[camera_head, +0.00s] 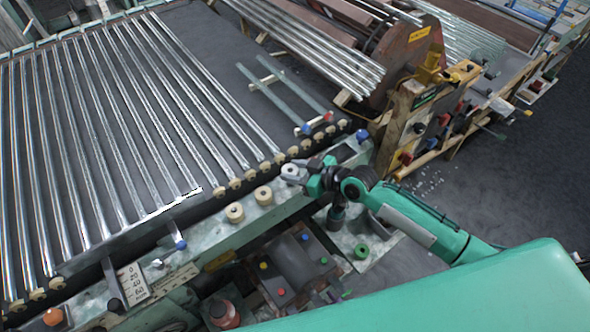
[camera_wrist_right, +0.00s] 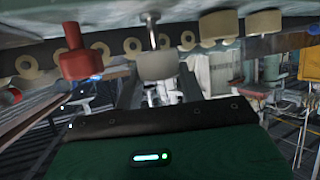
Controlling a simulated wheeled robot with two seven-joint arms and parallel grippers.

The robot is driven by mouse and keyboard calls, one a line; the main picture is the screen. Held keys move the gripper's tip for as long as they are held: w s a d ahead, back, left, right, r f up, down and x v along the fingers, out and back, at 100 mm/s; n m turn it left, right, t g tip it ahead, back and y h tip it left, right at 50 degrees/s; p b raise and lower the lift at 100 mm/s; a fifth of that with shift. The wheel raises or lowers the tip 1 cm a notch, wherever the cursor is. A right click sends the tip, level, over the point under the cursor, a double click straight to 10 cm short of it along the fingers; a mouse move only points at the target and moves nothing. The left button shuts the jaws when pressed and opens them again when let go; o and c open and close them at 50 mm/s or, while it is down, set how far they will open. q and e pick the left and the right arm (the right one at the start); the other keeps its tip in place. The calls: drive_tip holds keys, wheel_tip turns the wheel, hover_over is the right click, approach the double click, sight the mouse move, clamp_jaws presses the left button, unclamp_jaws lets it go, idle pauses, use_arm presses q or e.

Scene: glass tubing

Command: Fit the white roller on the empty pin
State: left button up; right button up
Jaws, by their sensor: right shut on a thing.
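My right gripper (camera_head: 297,174) is shut on the white roller (camera_head: 290,171), above the pale ledge that runs along the bed of glass tubes. In the right wrist view, the white roller (camera_wrist_right: 156,65) sits between the fingers (camera_wrist_right: 156,88). A shiny metal pin (camera_wrist_right: 151,32) shows in line with it, between the roller and the ledge. I cannot tell whether the roller is around the pin or only close to it. In the head view the gripper hides that spot. My left gripper is not in view.
Two cream rollers (camera_head: 235,212) (camera_head: 264,195) stand on the ledge left of the gripper. A red roller-shaped piece (camera_wrist_right: 80,60) is beside it in the wrist view. Glass tubes (camera_head: 130,110) lie along the bed behind. A green ring (camera_head: 361,251) lies below.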

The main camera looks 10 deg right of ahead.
drive_tip(key=shift+f+b, duration=1.3)
drive_tip(key=shift+f, duration=0.35)
drive_tip(key=o, duration=1)
drive_tip(key=shift+o, duration=0.2)
drive_tip(key=shift+s+d+r, duration=0.1)
drive_tip(key=shift+s+d, duration=0.1)
drive_tip(key=shift+d, duration=0.05)
drive_tip(key=b+v, duration=0.3)
drive_tip(key=v, duration=1)
drive_tip(key=shift+r, duration=0.15)
drive_tip(key=shift+s, duration=0.1)
